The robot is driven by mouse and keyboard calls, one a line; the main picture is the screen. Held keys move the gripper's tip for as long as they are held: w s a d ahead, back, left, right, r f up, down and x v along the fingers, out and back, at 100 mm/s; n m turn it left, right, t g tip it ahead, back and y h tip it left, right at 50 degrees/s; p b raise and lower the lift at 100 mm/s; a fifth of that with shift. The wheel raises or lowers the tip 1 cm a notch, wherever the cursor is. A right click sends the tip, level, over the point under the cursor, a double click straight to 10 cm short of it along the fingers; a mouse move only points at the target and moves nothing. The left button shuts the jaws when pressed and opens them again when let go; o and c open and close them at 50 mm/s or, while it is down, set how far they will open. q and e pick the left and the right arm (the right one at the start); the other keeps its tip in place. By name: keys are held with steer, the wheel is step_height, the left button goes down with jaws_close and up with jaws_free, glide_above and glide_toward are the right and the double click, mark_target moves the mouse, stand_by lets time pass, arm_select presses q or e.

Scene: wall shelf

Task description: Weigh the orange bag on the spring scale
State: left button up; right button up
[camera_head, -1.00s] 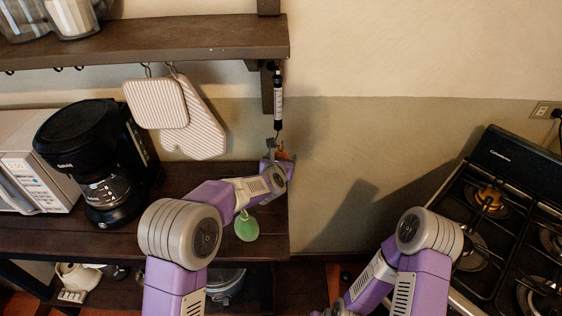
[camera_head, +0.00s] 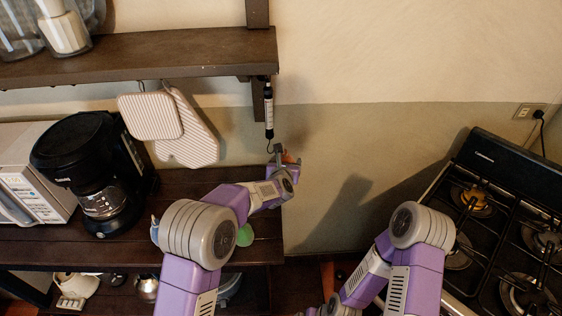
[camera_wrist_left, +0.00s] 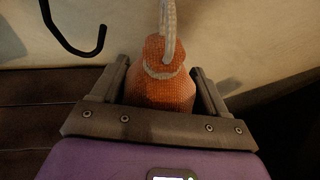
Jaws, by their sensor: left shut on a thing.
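The spring scale (camera_head: 269,112), a slim black and white tube, hangs upright below the shelf's right end. Its dark hook (camera_head: 270,147) also shows at the upper left of the left wrist view (camera_wrist_left: 73,40). My left gripper (camera_head: 284,157) is shut on the orange bag (camera_wrist_left: 160,92), just right of and below the hook. The bag shows in the head view only as a small orange patch (camera_head: 289,158). Its pale cord loop (camera_wrist_left: 168,30) stands up from its neck, apart from the hook and to its right. My right gripper is out of view.
The wooden shelf (camera_head: 180,55) overhangs the counter (camera_head: 60,250). A black coffee maker (camera_head: 85,165) and a microwave (camera_head: 25,185) stand left. A green item (camera_head: 246,234) is partly behind my arm. The stove (camera_head: 500,230) is right.

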arm_select(q)
steer(key=shift+w+d+r+p, duration=0.1)
steer(key=shift+d+p, duration=0.5)
steer(key=shift+d, duration=0.7)
steer(key=shift+d, duration=0.1)
